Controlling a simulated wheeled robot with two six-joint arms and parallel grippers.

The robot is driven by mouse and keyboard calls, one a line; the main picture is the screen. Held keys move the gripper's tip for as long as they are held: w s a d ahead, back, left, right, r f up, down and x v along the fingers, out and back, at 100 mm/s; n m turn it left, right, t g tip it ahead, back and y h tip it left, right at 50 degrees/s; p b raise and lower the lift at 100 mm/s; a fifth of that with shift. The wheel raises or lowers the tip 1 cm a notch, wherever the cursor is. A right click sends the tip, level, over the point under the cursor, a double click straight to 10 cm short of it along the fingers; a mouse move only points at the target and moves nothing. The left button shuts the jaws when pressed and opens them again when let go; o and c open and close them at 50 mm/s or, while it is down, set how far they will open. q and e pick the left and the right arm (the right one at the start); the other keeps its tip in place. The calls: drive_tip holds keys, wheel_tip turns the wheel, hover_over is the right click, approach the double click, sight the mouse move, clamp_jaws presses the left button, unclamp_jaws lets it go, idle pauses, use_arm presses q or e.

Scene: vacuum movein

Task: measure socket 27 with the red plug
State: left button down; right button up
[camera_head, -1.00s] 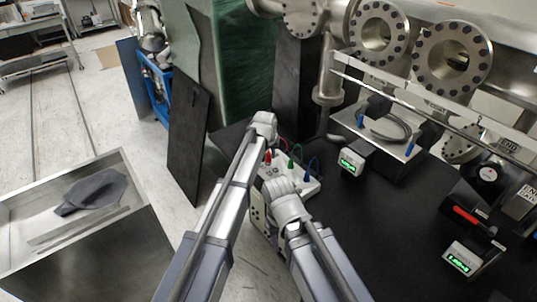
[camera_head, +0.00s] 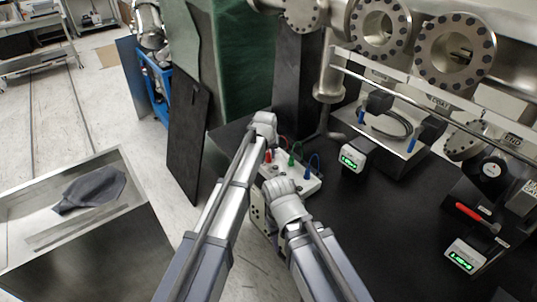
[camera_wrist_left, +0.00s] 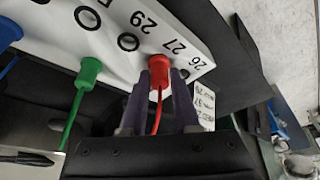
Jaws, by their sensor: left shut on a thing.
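The red plug (camera_wrist_left: 160,72) is between the two dark fingers of my left gripper (camera_wrist_left: 160,92) in the left wrist view, shut on it. Its nose meets the white socket panel (camera_wrist_left: 205,53) beside the printed 27; how deep it sits I cannot tell. Its red lead trails down between the fingers. Open round sockets lie on both sides of it. In the head view the red plug (camera_head: 268,156) shows at the left of the white panel (camera_head: 304,184), below my left wrist. My right arm reaches in front of the panel; its fingers are hidden.
Green (camera_head: 291,160) and blue (camera_head: 307,171) plugs stand in the panel to the right. A meter with a green display (camera_head: 348,161) stands behind, another (camera_head: 461,257) at the right. Steel flanged pipework fills the back. The black tabletop (camera_head: 390,220) is mostly clear.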

use_arm(q)
drive_tip(key=shift+f, duration=0.15)
drive_tip(key=c, duration=0.6)
unclamp_jaws()
drive_tip(key=shift+o, duration=0.2)
drive_tip(key=p+v, duration=0.7)
drive_tip(key=v, duration=0.1)
drive_tip(key=shift+f, duration=0.1)
